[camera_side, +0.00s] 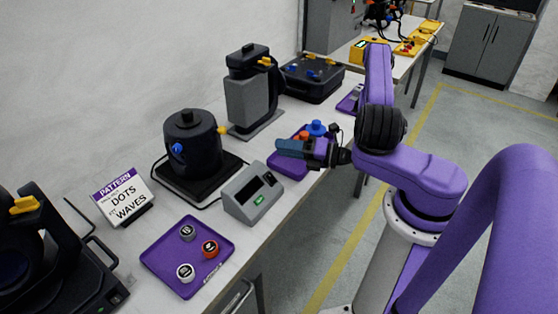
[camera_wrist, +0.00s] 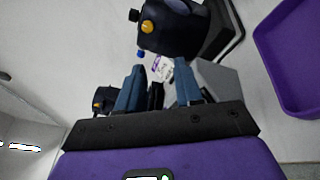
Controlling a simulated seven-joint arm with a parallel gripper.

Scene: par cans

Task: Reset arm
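My gripper (camera_side: 280,147) reaches left over the bench in the side view, above the near part of a purple tray that holds orange and blue pieces. In the wrist view my gripper (camera_wrist: 160,78) shows two blue-grey fingers standing apart, with nothing held between them. Three small round cans stand on the front purple tray (camera_side: 160,262): a grey one (camera_side: 187,232), an orange-red one (camera_side: 210,249) and a white-topped one (camera_side: 185,272). My gripper is well away from them.
A dark round pot (camera_side: 192,150) on a black base, a grey box with a green button (camera_side: 252,194) and a grey machine (camera_side: 250,100) stand near my gripper. A black bin (camera_side: 312,80) is farther back. Open floor lies right.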

